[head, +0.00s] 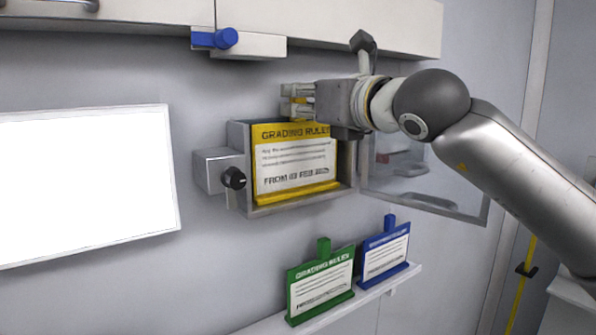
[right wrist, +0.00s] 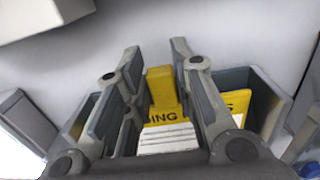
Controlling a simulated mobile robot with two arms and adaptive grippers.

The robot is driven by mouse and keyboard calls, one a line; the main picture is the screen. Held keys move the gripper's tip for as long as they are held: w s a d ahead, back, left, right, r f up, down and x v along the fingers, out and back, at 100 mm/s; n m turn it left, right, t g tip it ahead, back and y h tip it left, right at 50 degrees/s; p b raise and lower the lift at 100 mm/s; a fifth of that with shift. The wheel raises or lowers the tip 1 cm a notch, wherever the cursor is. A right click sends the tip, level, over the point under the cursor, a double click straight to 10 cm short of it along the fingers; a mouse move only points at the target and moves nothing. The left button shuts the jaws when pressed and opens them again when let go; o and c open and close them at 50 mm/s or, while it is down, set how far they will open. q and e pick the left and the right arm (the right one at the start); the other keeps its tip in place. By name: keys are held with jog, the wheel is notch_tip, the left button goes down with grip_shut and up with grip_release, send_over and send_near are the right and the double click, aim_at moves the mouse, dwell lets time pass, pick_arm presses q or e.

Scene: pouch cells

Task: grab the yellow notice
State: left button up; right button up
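The yellow notice (head: 293,165), headed "GRADING RULES", stands upright in an open grey wall box (head: 300,203). My right gripper (head: 299,101) is at the notice's top edge, coming in from the right. In the right wrist view, the notice (right wrist: 168,137) has a yellow tab (right wrist: 161,86) on top. The fingers of the right gripper (right wrist: 156,65) are spread on either side of this tab, with visible gaps. The gripper covers the notice's upper right corner in the head view. My left gripper is not in view.
The box's clear door (head: 430,185) stands open to the right, below my right arm. A green notice (head: 320,284) and a blue notice (head: 385,255) stand on a shelf (head: 350,308) below. A white panel (head: 85,185) hangs at left. A cabinet (head: 330,22) is above.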

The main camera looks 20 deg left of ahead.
grip_shut()
jog(key=shift+d+r, duration=0.1)
jog(key=shift+r, duration=0.1)
dwell(0.3)
